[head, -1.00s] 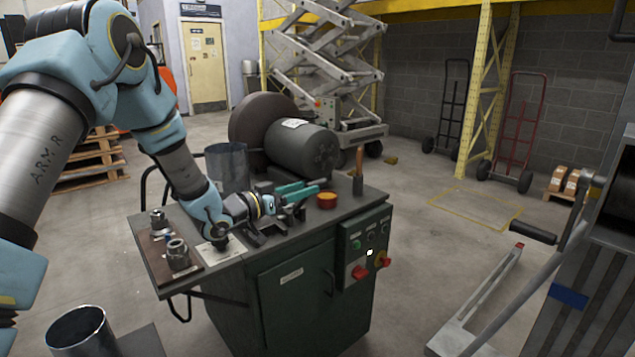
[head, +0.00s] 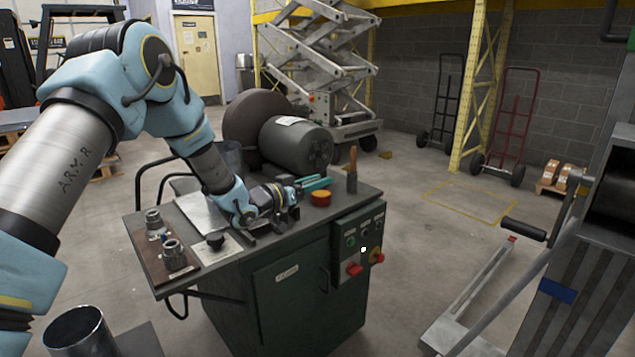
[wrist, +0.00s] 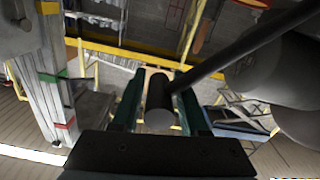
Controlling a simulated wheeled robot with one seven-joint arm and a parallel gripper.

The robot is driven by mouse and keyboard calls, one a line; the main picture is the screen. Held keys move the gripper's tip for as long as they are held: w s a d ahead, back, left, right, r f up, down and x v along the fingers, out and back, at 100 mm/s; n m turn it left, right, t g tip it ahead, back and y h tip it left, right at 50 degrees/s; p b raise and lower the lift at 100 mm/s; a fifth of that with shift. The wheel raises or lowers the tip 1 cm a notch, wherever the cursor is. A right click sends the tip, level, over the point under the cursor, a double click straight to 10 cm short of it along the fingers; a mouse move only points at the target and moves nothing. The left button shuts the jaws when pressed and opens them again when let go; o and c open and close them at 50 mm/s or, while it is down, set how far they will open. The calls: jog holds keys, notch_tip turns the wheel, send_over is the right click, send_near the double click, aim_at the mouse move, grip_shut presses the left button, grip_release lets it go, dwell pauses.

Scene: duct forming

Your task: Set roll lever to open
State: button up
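My gripper (head: 314,184) reaches over the green bench from the left, its teal fingers pointing right. In the wrist view the gripper (wrist: 160,92) is open. A black lever grip (wrist: 160,100) shows between its fingers, round end towards the camera, with a gap visible on each side. A dark rod (wrist: 235,50) runs from the grip to the upper right. I take this to be the roll lever. In the head view I cannot pick it out from the dark parts around my gripper. Its setting cannot be read.
A grey machine (head: 575,320) with a black-handled crank (head: 523,229) stands at right. Floor between them is clear.

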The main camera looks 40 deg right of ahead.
jog(key=shift+s, duration=0.15)
grip_shut()
jog(key=shift+f, duration=0.1)
